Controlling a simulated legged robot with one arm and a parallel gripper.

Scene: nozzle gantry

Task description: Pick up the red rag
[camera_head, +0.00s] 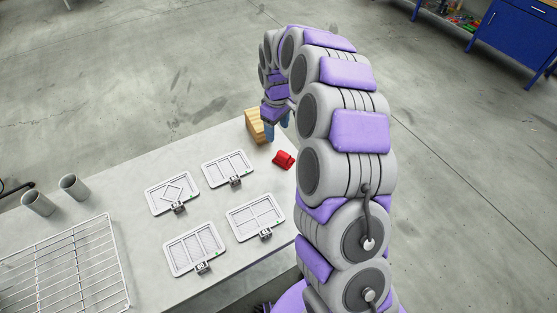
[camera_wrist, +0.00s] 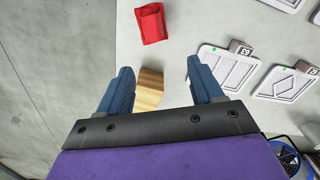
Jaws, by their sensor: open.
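The red rag (camera_head: 284,159) lies folded near the far right corner of the pale table in the head view. In the wrist view the red rag (camera_wrist: 152,23) is at the top, ahead of the fingertips and apart from them. My gripper (camera_wrist: 157,75) is open, with its two blue fingers spread and nothing held between them. In the head view my gripper (camera_head: 277,124) hangs beyond the rag, beside a wooden block, and is partly hidden by my arm. The wooden block (camera_wrist: 149,88) shows below the gap between the fingers in the wrist view.
On the table (camera_head: 120,166) lie several white framed plates (camera_head: 228,168) with small numbered tags. The wooden block (camera_head: 255,126) stands at the far corner. Two grey cups (camera_head: 74,187) and a wire rack (camera_head: 66,265) are at the left. Bare table surrounds the rag.

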